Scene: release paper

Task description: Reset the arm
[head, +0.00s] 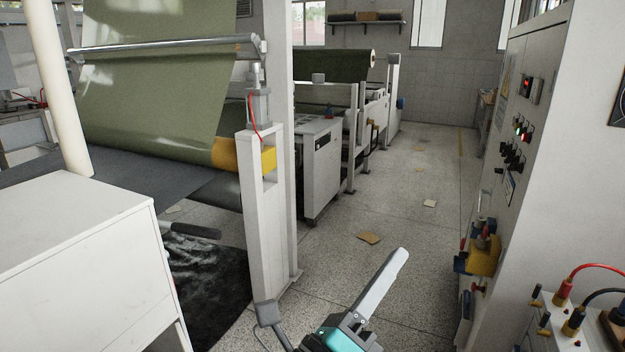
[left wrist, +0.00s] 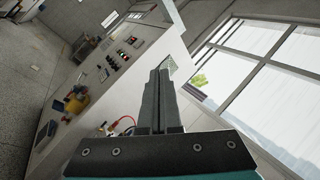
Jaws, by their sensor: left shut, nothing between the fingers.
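My left gripper (head: 400,257) shows at the bottom middle of the head view, with a teal body and long grey fingers pointing up and to the right. It is above the speckled floor, apart from the machine and the control cabinet. In the left wrist view its two dark fingers (left wrist: 160,78) lie together, shut with nothing between them. My right gripper is not in either view.
A grey control cabinet (head: 526,130) with knobs and lights stands at the right. A paper machine with a green roll (head: 160,90) and a white cabinet (head: 70,250) fill the left. The aisle floor (head: 400,200) is mostly clear, with a few scraps.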

